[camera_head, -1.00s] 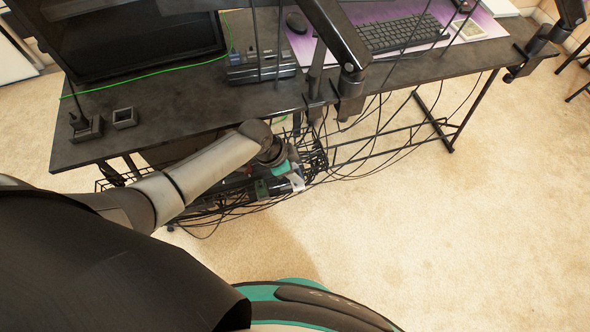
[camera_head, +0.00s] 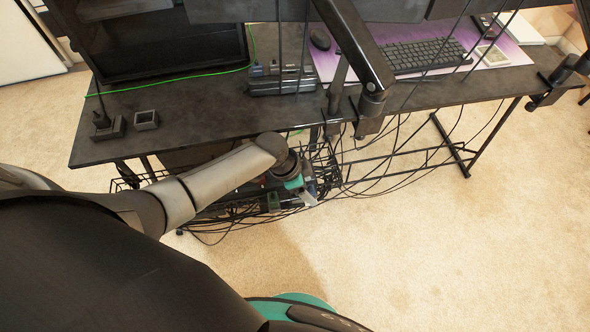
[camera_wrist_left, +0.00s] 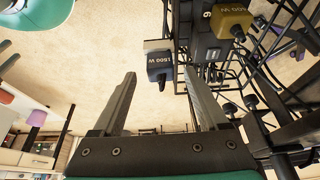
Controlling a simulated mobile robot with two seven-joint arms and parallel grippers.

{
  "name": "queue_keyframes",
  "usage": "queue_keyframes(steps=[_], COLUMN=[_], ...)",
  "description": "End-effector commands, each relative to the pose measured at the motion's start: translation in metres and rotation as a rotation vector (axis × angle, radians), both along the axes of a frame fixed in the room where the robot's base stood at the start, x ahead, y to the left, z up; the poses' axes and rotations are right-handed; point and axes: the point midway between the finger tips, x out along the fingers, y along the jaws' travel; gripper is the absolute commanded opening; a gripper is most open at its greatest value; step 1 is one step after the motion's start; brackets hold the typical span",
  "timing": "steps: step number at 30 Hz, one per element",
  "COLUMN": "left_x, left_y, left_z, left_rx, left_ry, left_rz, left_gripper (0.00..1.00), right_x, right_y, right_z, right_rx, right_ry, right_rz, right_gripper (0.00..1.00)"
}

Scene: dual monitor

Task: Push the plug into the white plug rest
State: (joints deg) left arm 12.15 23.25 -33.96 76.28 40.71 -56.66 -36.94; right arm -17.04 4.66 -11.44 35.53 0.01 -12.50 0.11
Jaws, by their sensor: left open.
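My left gripper (camera_head: 306,192) is below the desk's front edge at the cable basket, small and partly hidden in the head view. In the left wrist view the left gripper (camera_wrist_left: 160,78) is open, with nothing between its fingers. A dark grey plug (camera_wrist_left: 160,66) marked 1500 W shows at the fingertips, with a pale part at its top. Whether the fingers touch it is unclear. A yellow plug (camera_wrist_left: 236,22) is up and to the right of it. I cannot make out which thing is the white plug rest. My right gripper is not in view.
The cable basket (camera_head: 235,212) and many loose black cables crowd the space under the desk (camera_head: 190,110). A dark power strip (camera_wrist_left: 208,48) is right of the gripper in the wrist view. Open carpet (camera_head: 430,255) lies in front and to the right.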

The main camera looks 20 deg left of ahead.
Motion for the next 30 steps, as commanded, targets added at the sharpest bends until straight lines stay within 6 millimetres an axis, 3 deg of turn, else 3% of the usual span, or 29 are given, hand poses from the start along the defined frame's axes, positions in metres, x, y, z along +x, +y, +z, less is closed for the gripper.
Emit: queue_keyframes(steps=[12,18,24,30], left_x=[-0.019,-0.026,-0.030,-0.031], left_y=[0.030,0.042,0.046,0.046], left_z=[0.089,0.121,0.134,0.135], left_rx=[0.003,0.003,0.001,0.001], left_ry=[-0.003,-0.003,-0.002,-0.001], left_rz=[0.000,0.001,0.001,0.000], left_gripper=[0.76,0.76,0.76,0.76], right_x=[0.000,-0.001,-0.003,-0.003], right_y=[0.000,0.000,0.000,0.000], right_z=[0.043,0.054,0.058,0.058], right_rx=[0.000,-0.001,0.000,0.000], right_ry=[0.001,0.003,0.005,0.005], right_rz=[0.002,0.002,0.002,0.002], right_gripper=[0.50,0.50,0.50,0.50])
